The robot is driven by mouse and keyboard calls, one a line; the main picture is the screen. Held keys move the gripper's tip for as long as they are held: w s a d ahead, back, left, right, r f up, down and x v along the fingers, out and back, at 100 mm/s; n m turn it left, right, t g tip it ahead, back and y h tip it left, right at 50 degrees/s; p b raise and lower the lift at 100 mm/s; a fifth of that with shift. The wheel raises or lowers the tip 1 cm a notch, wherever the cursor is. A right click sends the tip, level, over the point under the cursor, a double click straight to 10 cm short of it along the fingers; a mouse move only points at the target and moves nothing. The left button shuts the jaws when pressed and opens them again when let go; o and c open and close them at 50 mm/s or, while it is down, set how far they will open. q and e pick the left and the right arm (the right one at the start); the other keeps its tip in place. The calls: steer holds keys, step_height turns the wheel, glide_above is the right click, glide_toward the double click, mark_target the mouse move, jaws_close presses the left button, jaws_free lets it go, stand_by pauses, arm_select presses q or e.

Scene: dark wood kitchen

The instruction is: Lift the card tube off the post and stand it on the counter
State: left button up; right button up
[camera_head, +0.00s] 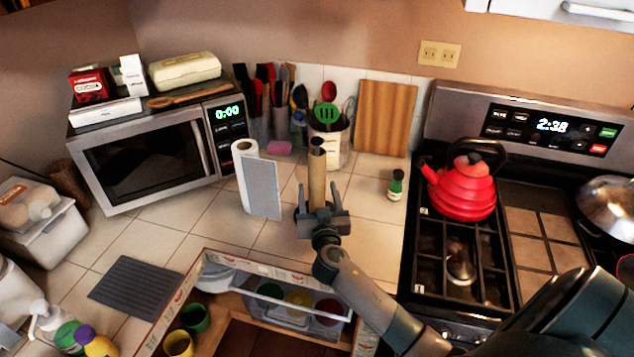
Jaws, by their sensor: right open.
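The brown card tube (317,180) stands upright on the counter area behind the open drawer, in the middle of the head view. I cannot make out the post; it may be hidden inside or behind the tube. My right gripper (319,197) is open, with one finger on each side of the tube's lower part. The gripper's body hides the tube's foot, and I cannot tell if the fingers touch it. My left gripper is not in view. The tiled counter (285,238) shows around the gripper.
A white paper roll (245,160) and a grey panel (263,188) stand left of the tube. A utensil crock (334,146) is close behind it. Counter tiles between tube and bottle are clear.

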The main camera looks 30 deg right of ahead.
mark_target(317, 146)
stand_by(0.4)
steer(key=c, duration=1.1)
steer(key=shift+r, duration=0.15)
steer(key=shift+c, duration=0.2)
step_height(317, 146, up, 8)
steer(key=shift+r+b, duration=0.25)
steer(key=shift+b, duration=0.55)
steer(key=shift+r, duration=0.65)
steer(key=shift+r, duration=2.15)
